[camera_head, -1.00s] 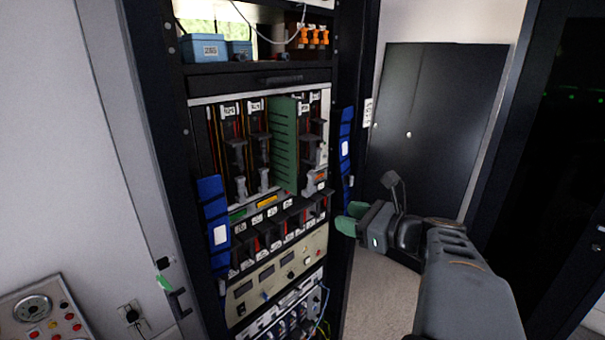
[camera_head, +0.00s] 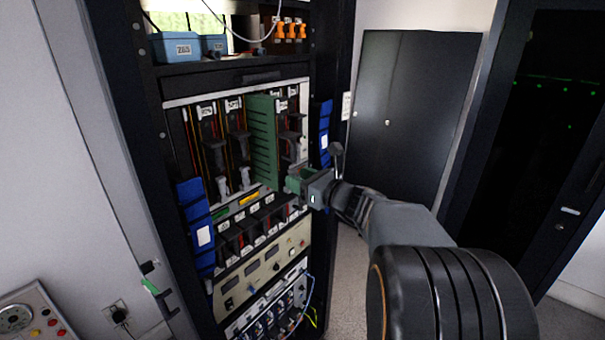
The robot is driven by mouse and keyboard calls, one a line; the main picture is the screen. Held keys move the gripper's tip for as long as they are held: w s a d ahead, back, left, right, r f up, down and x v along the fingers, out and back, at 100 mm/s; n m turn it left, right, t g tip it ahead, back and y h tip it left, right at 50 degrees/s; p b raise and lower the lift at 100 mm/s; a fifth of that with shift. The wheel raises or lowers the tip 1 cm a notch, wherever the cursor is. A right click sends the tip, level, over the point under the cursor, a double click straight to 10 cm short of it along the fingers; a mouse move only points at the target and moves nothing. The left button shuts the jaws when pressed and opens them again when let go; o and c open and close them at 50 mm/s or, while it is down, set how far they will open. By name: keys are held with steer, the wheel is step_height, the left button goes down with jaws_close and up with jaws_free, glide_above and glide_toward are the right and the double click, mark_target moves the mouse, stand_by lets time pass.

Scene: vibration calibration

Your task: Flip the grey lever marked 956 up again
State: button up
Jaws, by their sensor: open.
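Several grey levers hang in the black rack's card slots, with small white labels above them that are too blurred to read for certain. Two grey levers stand left of the tall green card (camera_head: 264,140): one far left (camera_head: 211,150) and one beside the card (camera_head: 238,148). A third grey lever (camera_head: 296,124) is right of the card. I cannot tell which is marked 956. My gripper (camera_head: 293,181), with green fingertips, is open at the lower end of the right-hand slot. It hides the lower part of that lever; contact cannot be told.
Blue handles flank the slots on the left (camera_head: 196,225) and right (camera_head: 325,135). Below are a row of black modules and a beige instrument panel (camera_head: 262,272). A blue box (camera_head: 178,47) sits on the upper shelf. Floor right of the rack is clear.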

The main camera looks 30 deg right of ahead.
steer(key=shift+w+a, duration=0.25)
steer(key=shift+w, duration=0.35)
